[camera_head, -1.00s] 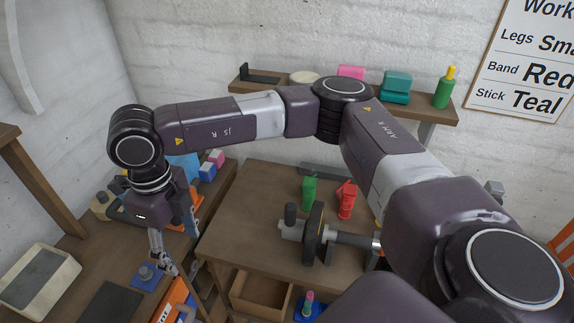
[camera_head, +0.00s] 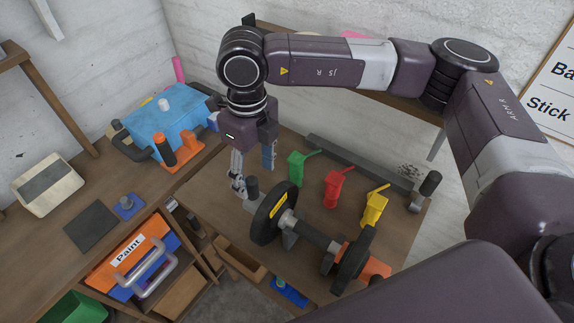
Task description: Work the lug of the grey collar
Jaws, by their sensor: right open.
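The grey collar (camera_head: 251,204) sits on the left end of a dumbbell-like bar, against a black disc (camera_head: 273,213). A dark upright cylinder, its lug (camera_head: 252,188), stands up from the collar. My right gripper (camera_head: 254,180) points down over the lug and is open. One finger shows to the left of the lug and the other to its right and farther back. I cannot tell whether either finger touches the lug. My left gripper is not in view.
Green (camera_head: 299,168), red (camera_head: 336,188) and yellow (camera_head: 375,208) clamp-like pieces stand behind the bar. A blue box (camera_head: 160,122) and an orange paint case (camera_head: 130,252) are left.

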